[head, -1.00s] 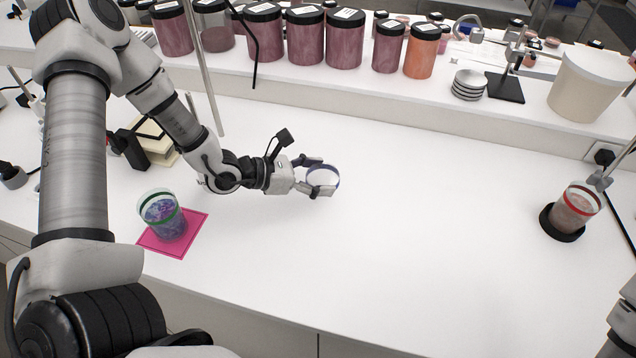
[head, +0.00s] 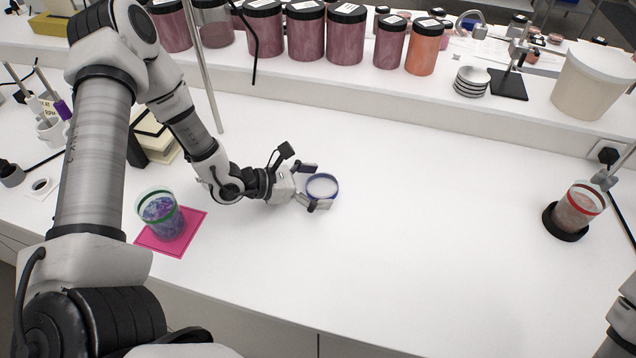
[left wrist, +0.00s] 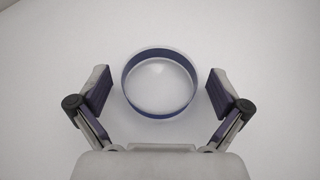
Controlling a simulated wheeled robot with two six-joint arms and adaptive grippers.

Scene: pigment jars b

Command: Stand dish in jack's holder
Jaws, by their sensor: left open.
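The dish (head: 323,184), round and clear with a blue-purple band, stands on the white bench in the head view. It also shows in the left wrist view (left wrist: 160,84), centred between the fingers. My left gripper (head: 314,187) is open around the dish's near part, with a visible gap on each side in the left wrist view (left wrist: 159,92). At the right, a black round holder (head: 565,223) has a red-banded jar (head: 578,208) standing in it. I cannot tell whether this is the jack's holder; no other holder is clear. My right gripper is out of view.
A green-banded jar (head: 161,215) stands on a pink mat (head: 187,238) at the left. A thin metal rod (head: 208,85) rises behind my left arm. A raised shelf with several large jars (head: 345,35) runs along the back. The bench between dish and black holder is clear.

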